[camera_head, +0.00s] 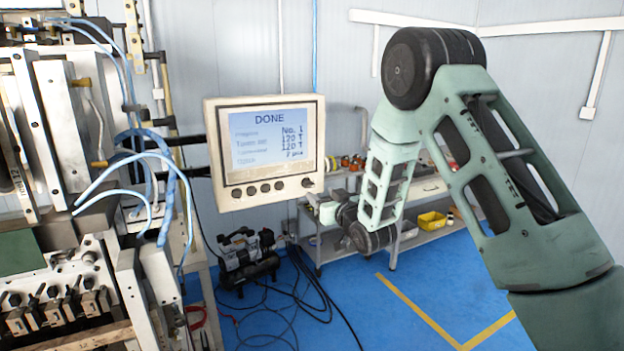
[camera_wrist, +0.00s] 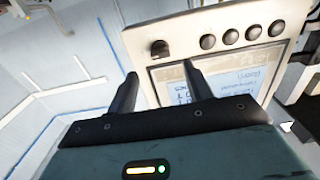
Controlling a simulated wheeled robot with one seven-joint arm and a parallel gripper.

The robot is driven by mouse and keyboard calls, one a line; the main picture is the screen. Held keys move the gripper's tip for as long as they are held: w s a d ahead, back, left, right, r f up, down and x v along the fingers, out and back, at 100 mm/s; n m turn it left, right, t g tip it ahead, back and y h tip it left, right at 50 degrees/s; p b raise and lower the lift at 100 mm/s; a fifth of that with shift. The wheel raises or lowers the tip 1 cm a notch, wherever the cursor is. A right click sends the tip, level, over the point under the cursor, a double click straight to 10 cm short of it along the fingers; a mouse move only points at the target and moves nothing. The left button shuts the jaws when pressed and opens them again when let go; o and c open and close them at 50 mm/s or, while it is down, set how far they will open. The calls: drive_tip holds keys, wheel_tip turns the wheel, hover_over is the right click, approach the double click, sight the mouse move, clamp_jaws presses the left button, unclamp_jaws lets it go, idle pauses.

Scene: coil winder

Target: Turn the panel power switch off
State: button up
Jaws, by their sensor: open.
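The control panel (camera_head: 216,150) is a cream box with a lit screen reading "DONE". Along its lower edge are several round dark buttons (camera_head: 265,187) and, at the right end, a separate dark knob-like switch (camera_head: 307,182). In the wrist view the panel (camera_wrist: 185,22) appears upside down, with the switch (camera_wrist: 159,49) at its left end beside the buttons (camera_wrist: 230,38). My gripper (camera_wrist: 162,74) is open and empty, its two fingers apart, with the switch seen just beyond the gap. In the head view my gripper (camera_head: 320,206) is small, right of and below the panel; no contact shows.
The winding machine (camera_head: 60,130) with blue hoses stands at the left. A compressor (camera_head: 246,258) and loose cables lie on the blue floor below the panel. A shelf cart (camera_head: 330,252) with a yellow bin (camera_head: 431,221) stands behind my arm. The floor at front centre is mostly open.

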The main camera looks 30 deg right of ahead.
sight(311, 187)
drive_tip(key=w+p, duration=0.3)
drive_tip(key=w, duration=0.4)
drive_tip(key=c, duration=1)
